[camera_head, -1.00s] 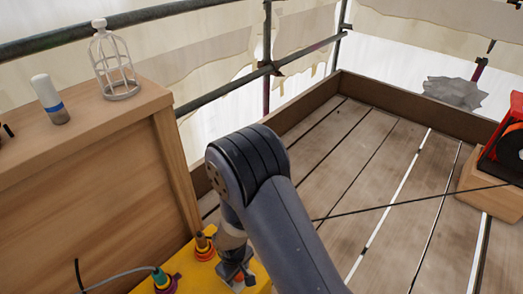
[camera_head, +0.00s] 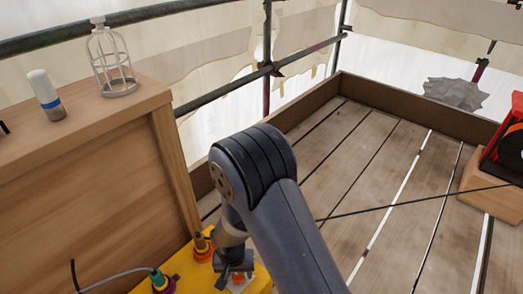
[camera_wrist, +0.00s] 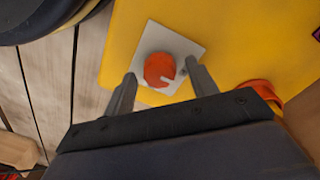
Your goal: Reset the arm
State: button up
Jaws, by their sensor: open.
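My gripper (camera_head: 236,273) is over the yellow box (camera_head: 190,268) at the lower middle of the head view. In the wrist view my gripper (camera_wrist: 162,84) is open, its two fingers apart. An orange-red round knob (camera_wrist: 159,69) on a pale square plate (camera_wrist: 185,49) shows just beyond and between the fingertips. I cannot tell whether the fingers touch it. Part of the plate also shows beneath my gripper in the head view (camera_head: 239,284).
Connectors (camera_head: 202,246) and a cable (camera_head: 115,273) sit close left of my gripper. A wooden cabinet (camera_head: 90,180) carries a white cage (camera_head: 112,62) and a white-blue cylinder (camera_head: 46,97). A thin dark line (camera_head: 420,199) crosses the plank deck (camera_head: 380,180). A red device (camera_head: 508,150) stands right.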

jog(key=shift+m, duration=0.4)
jog(key=shift+r+p, duration=0.65)
jog(key=shift+r, duration=0.9)
